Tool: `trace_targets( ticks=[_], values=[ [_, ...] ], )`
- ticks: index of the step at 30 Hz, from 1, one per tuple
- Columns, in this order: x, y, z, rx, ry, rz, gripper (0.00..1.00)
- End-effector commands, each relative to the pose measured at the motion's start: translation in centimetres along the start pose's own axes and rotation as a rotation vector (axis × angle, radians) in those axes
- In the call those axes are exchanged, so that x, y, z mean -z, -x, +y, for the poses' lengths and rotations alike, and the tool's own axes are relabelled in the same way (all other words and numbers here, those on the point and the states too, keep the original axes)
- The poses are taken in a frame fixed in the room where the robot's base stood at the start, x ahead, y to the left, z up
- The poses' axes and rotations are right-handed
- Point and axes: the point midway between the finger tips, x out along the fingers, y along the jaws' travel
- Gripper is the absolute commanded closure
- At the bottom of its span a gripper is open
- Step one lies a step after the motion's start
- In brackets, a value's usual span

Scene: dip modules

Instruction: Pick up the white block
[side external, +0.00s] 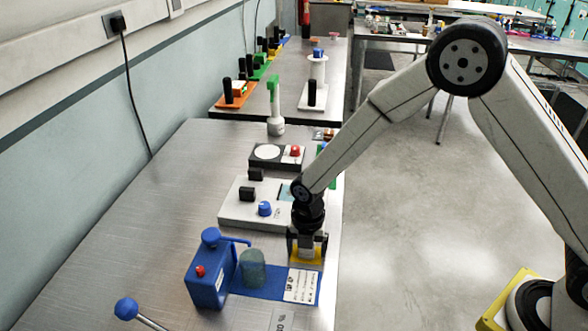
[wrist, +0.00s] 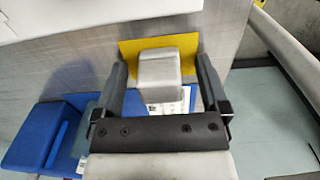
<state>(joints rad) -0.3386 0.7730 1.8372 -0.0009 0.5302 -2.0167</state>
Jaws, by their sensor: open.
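The white block (wrist: 160,72) sits on a yellow plate (wrist: 188,42) in the wrist view. My gripper (wrist: 163,68) is open, with one dark finger on each side of the block and a visible gap to each. In the side external view my gripper (side external: 306,243) points down just above the yellow plate (side external: 308,259). The block is mostly hidden there behind the fingers.
A blue device (side external: 209,272) with a red button and a blue base with a label stands close to the left and front. A white panel (side external: 240,213) with a blue knob lies just behind. The table's right edge is close to my gripper.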

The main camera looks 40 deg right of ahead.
Motion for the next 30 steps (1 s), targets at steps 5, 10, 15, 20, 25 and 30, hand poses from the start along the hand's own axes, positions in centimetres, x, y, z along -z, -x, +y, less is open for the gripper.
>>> trace_targets(
  ticks=[5, 10, 15, 20, 25, 30],
  values=[
    [0.0, 0.01, 0.01, 0.0, 0.0, 0.0, 0.06],
    [0.0, 0.02, 0.01, 0.0, 0.0, 0.0, 0.06],
    [0.01, 0.03, 0.0, 0.0, 0.0, 0.0, 0.31],
    [0.0, 0.03, 0.0, 0.0, 0.0, 0.0, 0.82],
    [0.0, 0.04, 0.0, 0.0, 0.0, 0.0, 1.0],
    [0.0, 0.09, 0.01, 0.0, 0.0, 0.0, 1.0]
  ],
)
